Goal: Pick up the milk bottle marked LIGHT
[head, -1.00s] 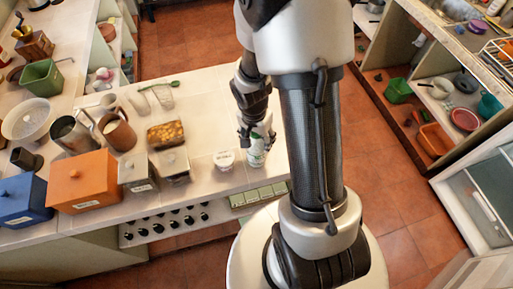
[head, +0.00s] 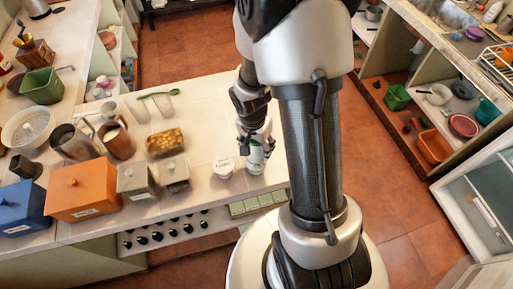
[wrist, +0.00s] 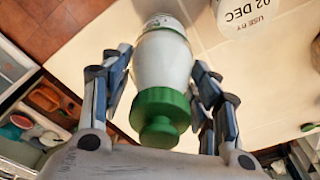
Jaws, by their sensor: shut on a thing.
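A white milk bottle with a green cap stands on the pale counter, seen in the head view (head: 256,158) and, from above, in the wrist view (wrist: 162,62). Its label is too small and turned to read, so I cannot make out LIGHT. My gripper (head: 257,145) comes from above, with one finger on each side of the bottle. In the wrist view my gripper (wrist: 157,90) is shut on the bottle's body just below the green cap (wrist: 158,115). I cannot see a gap under the bottle's base.
A white tub (head: 222,168) stands close to the bottle's left; its lid reads "02 DEC" in the wrist view (wrist: 245,12). Farther left are a glass dish of yellow-brown food (head: 165,142), canisters and an orange box (head: 82,190). Counter right of the bottle is narrow.

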